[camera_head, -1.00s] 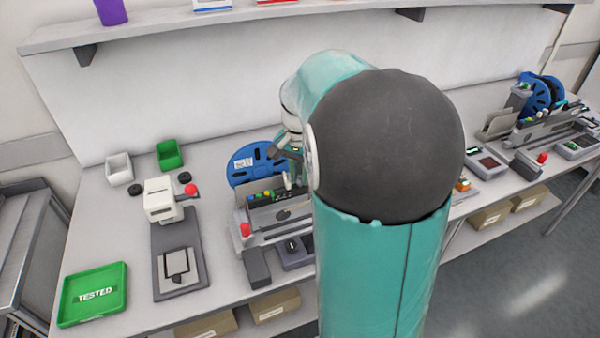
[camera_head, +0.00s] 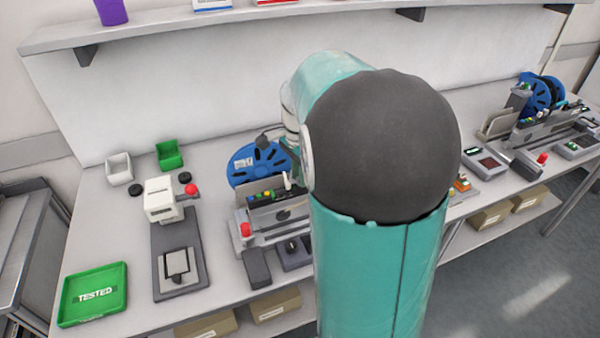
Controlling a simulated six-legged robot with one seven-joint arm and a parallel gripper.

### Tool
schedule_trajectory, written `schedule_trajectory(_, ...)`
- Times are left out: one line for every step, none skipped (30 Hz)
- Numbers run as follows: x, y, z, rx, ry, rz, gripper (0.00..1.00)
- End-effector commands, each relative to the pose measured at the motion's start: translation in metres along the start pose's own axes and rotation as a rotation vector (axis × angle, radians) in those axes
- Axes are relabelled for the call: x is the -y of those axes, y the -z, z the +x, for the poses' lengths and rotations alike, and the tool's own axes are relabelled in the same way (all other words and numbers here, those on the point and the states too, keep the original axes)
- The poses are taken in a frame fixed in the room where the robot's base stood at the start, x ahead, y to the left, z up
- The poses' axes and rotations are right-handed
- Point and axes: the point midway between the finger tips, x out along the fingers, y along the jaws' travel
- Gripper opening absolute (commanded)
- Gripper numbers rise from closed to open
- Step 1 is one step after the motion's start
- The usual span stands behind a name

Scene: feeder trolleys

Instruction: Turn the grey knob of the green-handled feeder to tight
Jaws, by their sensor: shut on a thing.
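My gripper (camera_head: 288,146) shows only in part at the left edge of my arm, near the blue reel of the left feeder. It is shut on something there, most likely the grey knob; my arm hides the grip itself. The left feeder (camera_head: 268,215) stands on the bench with a blue reel (camera_head: 246,172) behind it. Small green, yellow and red parts sit along its top, and a pale lever (camera_head: 287,182) stands up beside them. A green handle and the knob's marking cannot be made out.
My arm blocks the middle of the view. A white press (camera_head: 162,200) with a red knob, a green TESTED tray (camera_head: 72,310) and a green bin (camera_head: 168,154) stand to the left. Another feeder with a blue reel (camera_head: 537,96) is at the right. A shelf (camera_head: 300,18) runs above.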

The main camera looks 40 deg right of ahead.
Motion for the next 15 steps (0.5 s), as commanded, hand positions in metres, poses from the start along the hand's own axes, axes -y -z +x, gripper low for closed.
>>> schedule_trajectory(-0.0001, 0.0007, -0.0005, -0.001, 0.001, 0.002, 0.00)
schedule_trajectory(-0.0001, 0.0007, -0.0005, -0.001, 0.001, 0.002, 0.00)
schedule_trajectory(-0.0001, 0.0007, -0.0005, -0.001, 0.001, 0.002, 0.00)
schedule_trajectory(-0.0001, 0.0007, -0.0005, -0.001, 0.001, 0.002, 0.00)
schedule_trajectory(-0.0001, 0.0007, -0.0005, -0.001, 0.001, 0.002, 0.00)
schedule_trajectory(-0.0001, 0.0007, -0.0005, -0.001, 0.001, 0.002, 0.00)
schedule_trajectory(-0.0001, 0.0008, -0.0005, -0.001, 0.001, 0.001, 0.00)
schedule_trajectory(-0.0001, 0.0008, -0.0005, -0.001, 0.001, 0.001, 0.00)
schedule_trajectory(-0.0002, 0.0008, -0.0005, -0.001, 0.001, 0.001, 0.22)
schedule_trajectory(-0.0002, 0.0008, -0.0005, -0.001, 0.001, 0.001, 0.28)
schedule_trajectory(-0.0002, 0.0007, -0.0004, -0.001, 0.001, 0.001, 0.34)
schedule_trajectory(-0.0002, 0.0007, -0.0004, -0.001, 0.000, 0.001, 0.41)
schedule_trajectory(-0.0002, 0.0006, -0.0004, -0.001, 0.000, 0.001, 0.41)
schedule_trajectory(-0.0002, 0.0006, -0.0003, -0.001, 0.000, 0.000, 0.41)
schedule_trajectory(-0.0002, 0.0005, -0.0003, -0.001, 0.000, 0.000, 0.41)
